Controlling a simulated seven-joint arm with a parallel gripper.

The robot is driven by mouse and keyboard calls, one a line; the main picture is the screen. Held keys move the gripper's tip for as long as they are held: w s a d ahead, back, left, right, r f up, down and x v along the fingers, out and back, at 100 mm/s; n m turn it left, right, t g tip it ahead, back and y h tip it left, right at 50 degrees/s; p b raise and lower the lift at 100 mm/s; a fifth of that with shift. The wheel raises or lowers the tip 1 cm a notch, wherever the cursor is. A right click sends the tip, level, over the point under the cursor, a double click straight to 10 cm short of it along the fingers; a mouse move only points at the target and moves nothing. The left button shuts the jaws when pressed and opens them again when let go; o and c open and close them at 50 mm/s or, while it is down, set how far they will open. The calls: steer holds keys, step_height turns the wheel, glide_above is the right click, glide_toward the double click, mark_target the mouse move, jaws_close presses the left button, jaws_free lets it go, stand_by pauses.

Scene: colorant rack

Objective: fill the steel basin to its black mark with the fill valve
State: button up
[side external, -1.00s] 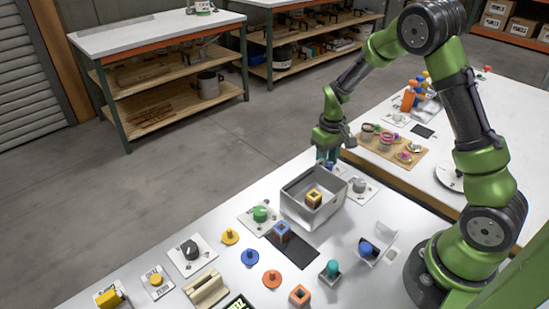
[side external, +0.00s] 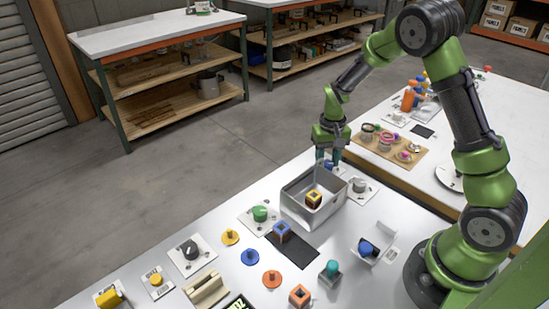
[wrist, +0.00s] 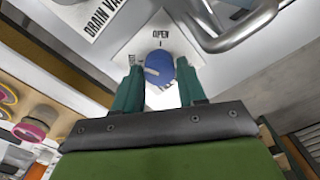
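The steel basin (side external: 296,207) stands on the white table, with a yellow and dark block (side external: 314,198) inside it. I cannot make out its black mark or any water level. A blue knob (side external: 328,166) sits behind the basin on a plate marked OPEN, and it also shows in the wrist view (wrist: 158,64). Its valve name is not readable. My gripper (side external: 328,158) points down at this knob. The basin's rim partly hides the knob in the side view.
A grey knob (side external: 360,185) stands right of the basin; a plate reading DRAIN VALVE (wrist: 92,18) lies close to the fingers in the wrist view. A green knob (side external: 260,213) is left of the basin. A wooden board with jars (side external: 390,144) is behind right.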

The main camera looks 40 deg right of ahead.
mark_target(327, 162)
steer(key=o, duration=0.3)
step_height(327, 162, up, 17)
stand_by(0.6)
